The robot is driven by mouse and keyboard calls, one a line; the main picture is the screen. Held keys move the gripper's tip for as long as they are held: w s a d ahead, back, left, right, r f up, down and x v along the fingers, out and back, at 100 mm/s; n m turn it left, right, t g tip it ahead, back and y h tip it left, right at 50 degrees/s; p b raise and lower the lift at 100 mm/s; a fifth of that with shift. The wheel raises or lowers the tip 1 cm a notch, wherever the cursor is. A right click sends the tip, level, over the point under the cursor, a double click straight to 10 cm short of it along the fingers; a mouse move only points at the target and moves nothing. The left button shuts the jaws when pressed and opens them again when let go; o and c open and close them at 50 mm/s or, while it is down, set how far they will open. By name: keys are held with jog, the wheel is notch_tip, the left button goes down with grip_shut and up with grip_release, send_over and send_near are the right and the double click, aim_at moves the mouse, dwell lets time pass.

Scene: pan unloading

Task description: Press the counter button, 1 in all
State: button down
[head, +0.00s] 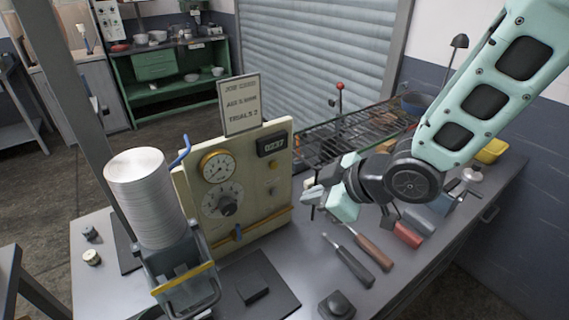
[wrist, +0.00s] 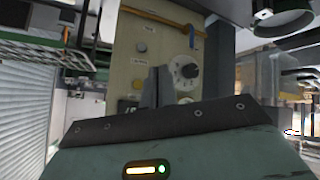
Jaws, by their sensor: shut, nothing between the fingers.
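A cream control panel (head: 250,185) stands upright on the bench and carries a dark counter display (head: 272,145) reading 0237. Small fittings (head: 272,189) sit below the display; I cannot tell for certain which is the counter button. The panel (wrist: 150,50) shows upside down in the wrist view, with its dial (wrist: 184,72) beside the fingers. My gripper (head: 311,194) is just right of the panel, apart from it in the head view. Its fingers (wrist: 157,87) are shut and empty, and hide part of the panel around the display.
A stack of round metal discs (head: 150,200) stands left of the panel. A wire rack (head: 350,130) is behind my gripper. Tools with dark and brown handles (head: 373,251) lie in front. A dark domed object (head: 337,305) sits at the bench's front. A printed sign (head: 240,105) tops the panel.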

jog(key=shift+w, duration=0.1)
jog(key=w+a+p, duration=0.1)
jog(key=w+a, duration=0.4)
jog(key=w, duration=0.2)
jog(key=shift+p, duration=0.4)
jog(key=shift+w+a, duration=0.1)
jog(key=shift+w, duration=0.05)
dwell(1.9)
jog(key=shift+w+a, duration=0.15)
jog(key=shift+w, duration=0.1)
jog(key=shift+w+a, duration=0.25)
jog(key=shift+w, duration=0.15)
dwell(0.8)
jog(key=shift+s, duration=0.1)
jog(key=shift+s+d, duration=0.5)
jog(key=shift+s, duration=0.15)
jog(key=shift+s+d+b, duration=0.45)
jog(key=shift+s+d, duration=0.25)
jog(key=shift+s, duration=0.35)
jog(key=shift+s+d+b, duration=0.4)
jog(key=shift+s+d, duration=0.3)
jog(key=shift+s, duration=0.3)
